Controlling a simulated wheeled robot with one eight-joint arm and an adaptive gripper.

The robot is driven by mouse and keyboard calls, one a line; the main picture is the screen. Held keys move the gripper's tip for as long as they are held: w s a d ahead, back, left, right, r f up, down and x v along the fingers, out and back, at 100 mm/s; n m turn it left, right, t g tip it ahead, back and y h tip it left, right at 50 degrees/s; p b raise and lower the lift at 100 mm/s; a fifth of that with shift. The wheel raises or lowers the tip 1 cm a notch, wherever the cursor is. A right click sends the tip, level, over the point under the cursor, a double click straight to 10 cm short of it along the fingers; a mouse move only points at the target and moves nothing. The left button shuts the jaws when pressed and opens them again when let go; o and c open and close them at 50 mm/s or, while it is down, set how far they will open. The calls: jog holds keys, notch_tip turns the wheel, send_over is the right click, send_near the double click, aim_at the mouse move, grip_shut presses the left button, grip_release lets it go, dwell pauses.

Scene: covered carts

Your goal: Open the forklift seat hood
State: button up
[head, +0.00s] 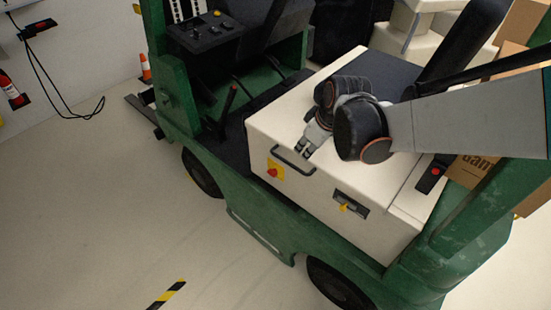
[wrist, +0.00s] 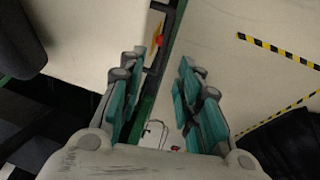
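The seat hood (head: 285,115) is a cream box with a dark seat pad (head: 345,75) on top, on the green forklift. It looks closed. A black bar handle (head: 290,163) is fixed to its side, near the top edge. My gripper (head: 304,152) points down at the right part of this handle; whether it touches is unclear. In the wrist view, the teal-padded fingers of my gripper (wrist: 157,78) are apart, with a gap between them. The cream hood (wrist: 85,35) fills the upper left there, and its edge runs towards the gap.
A red and yellow switch (head: 274,171) sits below the handle's left end. The green forklift body (head: 260,225) surrounds the hood. Cardboard boxes (head: 480,170) stand at the right. The floor in front is clear.

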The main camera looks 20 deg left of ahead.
aim_at(292, 166)
jog(key=b+x, duration=0.2)
jog(key=x, duration=0.2)
jog(key=a+b+x, duration=0.1)
jog(key=b+x, duration=0.2)
jog(key=x, duration=0.2)
jog(key=b+x, duration=0.3)
jog(key=x, duration=0.2)
jog(key=shift+s+a, duration=0.2)
jog(key=shift+s, duration=0.2)
jog(key=shift+r, duration=0.1)
grip_shut()
